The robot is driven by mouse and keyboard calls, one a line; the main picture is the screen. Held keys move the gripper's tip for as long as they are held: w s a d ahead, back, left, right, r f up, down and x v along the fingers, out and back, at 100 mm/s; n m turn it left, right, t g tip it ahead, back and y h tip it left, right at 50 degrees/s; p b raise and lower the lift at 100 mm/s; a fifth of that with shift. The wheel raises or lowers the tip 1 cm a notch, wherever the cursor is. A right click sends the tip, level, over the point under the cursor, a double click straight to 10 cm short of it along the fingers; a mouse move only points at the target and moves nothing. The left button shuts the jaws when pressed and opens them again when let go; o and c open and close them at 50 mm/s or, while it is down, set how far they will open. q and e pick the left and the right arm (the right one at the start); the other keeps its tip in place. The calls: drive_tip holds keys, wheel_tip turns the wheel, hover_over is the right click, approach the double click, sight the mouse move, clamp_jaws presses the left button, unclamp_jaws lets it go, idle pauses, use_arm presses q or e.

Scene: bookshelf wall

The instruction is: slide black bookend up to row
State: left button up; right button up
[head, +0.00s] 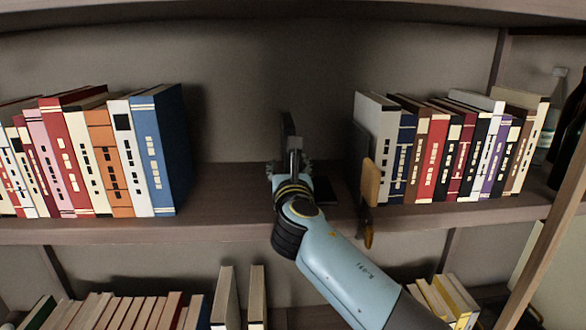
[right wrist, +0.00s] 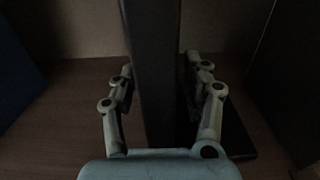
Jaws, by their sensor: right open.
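The black bookend stands in the gap between two groups of books. Its upright plate (head: 288,125) is seen nearly edge-on, and its flat dark base (head: 326,190) lies on the shelf to the right. My right gripper (head: 291,168) reaches into the gap at the plate. In the right wrist view the plate (right wrist: 155,75) rises between the two open fingers (right wrist: 158,80), with narrow gaps showing on both sides. The base (right wrist: 235,130) shows at right. The right-hand row of books (head: 440,150) stands beyond a clear space right of the bookend. My left gripper is out of view.
A dark upright thing (head: 358,150) and a tan block (head: 371,182) stand at the right row's left end. An amber object (head: 368,236) shows at the shelf edge. A blue book (head: 165,150) ends the left row. Bottles (head: 552,110) stand far right.

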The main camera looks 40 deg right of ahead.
drive_tip(key=shift+w+d, duration=0.2)
drive_tip(key=shift+w, duration=0.1)
drive_tip(key=shift+r, duration=0.1)
clamp_jaws()
idle(0.4)
